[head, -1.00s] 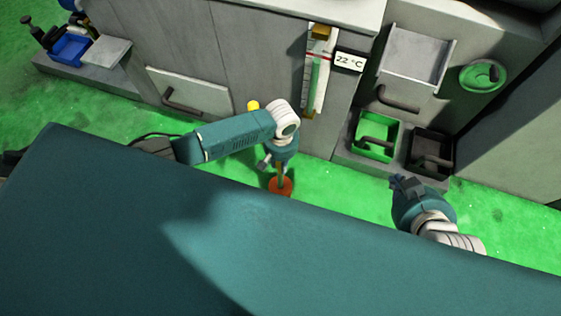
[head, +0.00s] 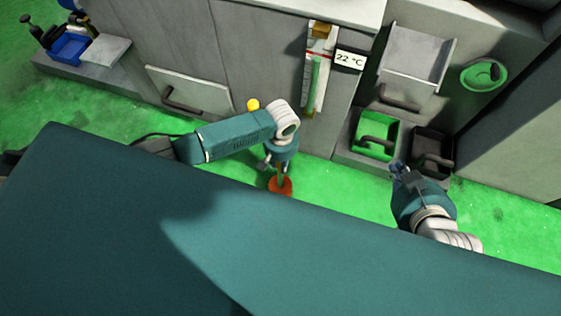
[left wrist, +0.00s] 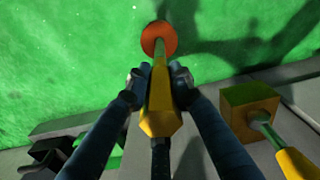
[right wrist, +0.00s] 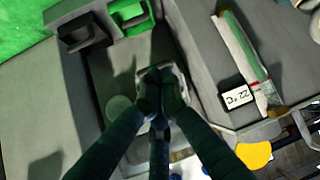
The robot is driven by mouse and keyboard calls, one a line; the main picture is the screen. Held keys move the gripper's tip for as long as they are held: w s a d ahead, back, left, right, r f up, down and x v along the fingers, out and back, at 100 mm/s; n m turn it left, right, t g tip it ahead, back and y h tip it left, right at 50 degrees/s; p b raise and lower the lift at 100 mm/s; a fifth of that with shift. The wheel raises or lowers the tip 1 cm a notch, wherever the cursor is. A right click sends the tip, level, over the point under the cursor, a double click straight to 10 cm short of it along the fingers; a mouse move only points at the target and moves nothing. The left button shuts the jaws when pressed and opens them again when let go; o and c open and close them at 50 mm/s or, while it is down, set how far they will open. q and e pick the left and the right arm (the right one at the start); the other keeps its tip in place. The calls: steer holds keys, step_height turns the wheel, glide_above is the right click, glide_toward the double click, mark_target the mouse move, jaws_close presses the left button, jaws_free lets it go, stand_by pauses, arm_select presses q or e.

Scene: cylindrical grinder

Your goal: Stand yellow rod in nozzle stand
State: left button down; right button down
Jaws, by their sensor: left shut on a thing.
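My left gripper (left wrist: 160,85) is shut on a yellow rod (left wrist: 160,112). The rod has a thick faceted yellow part near the fingers and a thinner shaft running away to an orange disc (left wrist: 158,38). In the head view my left gripper (head: 279,162) points down, with the orange disc (head: 280,186) below it against the green floor. A yellow block (left wrist: 250,108) with a green shaft and a yellow end stands beside the gripper; I cannot tell if it is the nozzle stand. My right gripper (right wrist: 160,78) looks shut and empty; in the head view it (head: 398,170) is near the bins.
The grey machine (head: 180,50) fills the back. A panel (head: 316,70) with a green bar and a 22 °C label is on it. A green bin (head: 376,135) and a dark bin (head: 432,150) sit at right. Green floor is open between me and the machine.

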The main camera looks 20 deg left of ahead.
arm_select(q)
steer(key=shift+f, duration=0.15)
arm_select(e)
steer(key=shift+w+r, duration=0.2)
steer(key=shift+w, duration=0.05)
arm_select(q)
steer(key=shift+f, duration=0.1)
arm_select(e)
steer(key=shift+w+r+t, duration=0.2)
steer(key=shift+t, duration=0.1)
steer(key=shift+a, duration=0.1)
arm_select(q)
steer(key=shift+f, duration=0.1)
arm_select(e)
steer(key=shift+w+a+r, duration=0.1)
steer(key=shift+w+r, duration=0.15)
steer(key=shift+t, duration=0.3)
arm_select(q)
steer(key=shift+f+b, duration=0.25)
steer(key=shift+b, duration=0.1)
arm_select(e)
steer(key=shift+w+a+r+t, duration=0.3)
steer(key=shift+w+r, duration=0.25)
steer(key=shift+r, duration=0.1)
arm_select(q)
steer(key=shift+f, duration=0.15)
arm_select(e)
steer(key=shift+w+a+r, duration=0.1)
steer(key=shift+w+r, duration=0.15)
steer(key=shift+r, duration=0.05)
